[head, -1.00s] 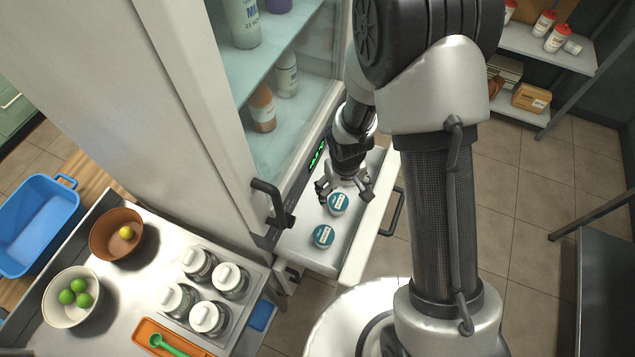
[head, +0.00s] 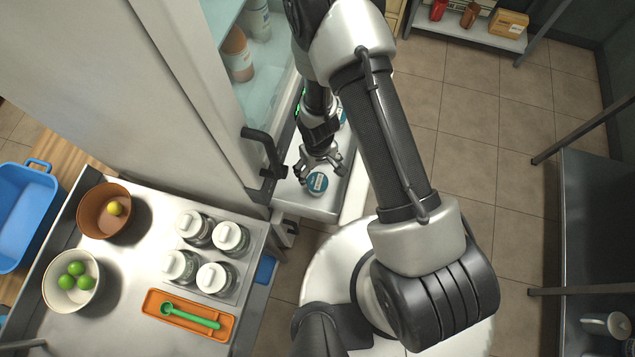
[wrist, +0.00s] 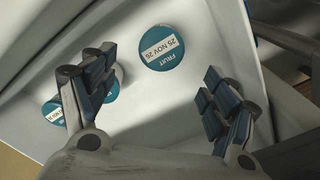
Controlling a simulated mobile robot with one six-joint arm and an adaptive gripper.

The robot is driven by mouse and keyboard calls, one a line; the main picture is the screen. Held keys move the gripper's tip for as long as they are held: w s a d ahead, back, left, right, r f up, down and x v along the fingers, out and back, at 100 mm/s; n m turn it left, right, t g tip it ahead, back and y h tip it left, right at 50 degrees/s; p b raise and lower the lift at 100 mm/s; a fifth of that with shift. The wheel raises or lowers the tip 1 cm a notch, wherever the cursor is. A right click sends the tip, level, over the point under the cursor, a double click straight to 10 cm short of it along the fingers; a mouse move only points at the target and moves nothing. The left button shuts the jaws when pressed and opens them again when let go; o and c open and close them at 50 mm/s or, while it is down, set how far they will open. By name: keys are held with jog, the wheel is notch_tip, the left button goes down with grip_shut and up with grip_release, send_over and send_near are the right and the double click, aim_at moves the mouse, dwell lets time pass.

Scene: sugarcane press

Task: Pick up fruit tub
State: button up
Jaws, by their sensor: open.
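A round tub with a blue lid and white label stands in the open drawer. In the wrist view this fruit tub (wrist: 162,48) reads "FRUIT 25 NOV 26" and lies ahead of my fingers, between their lines. It appears to be the near tub in the head view (head: 317,183). My gripper (head: 320,168) is open and empty above the drawer, just behind that tub in the picture. In the wrist view, my gripper (wrist: 155,75) shows its fingers spread wide, not touching the fruit tub. Another blue-lidded tub (head: 342,115) is partly hidden by my arm.
The white drawer (head: 320,207) has raised walls close around the tubs. The fridge door handle (head: 262,150) sticks out left of my gripper. A steel counter (head: 135,270) with white-lidded jars (head: 232,238) stands at left. More blue-lidded tub edges (wrist: 50,110) show behind my left finger.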

aim_at(318, 182)
notch_tip(318, 182, down, 11)
jog(key=b, duration=1)
jog(key=shift+s+a+f+b, duration=0.1)
jog(key=shift+f+b, duration=0.05)
jog(key=shift+b, duration=0.2)
jog(key=shift+c, duration=0.4)
jog(key=c, duration=1.2)
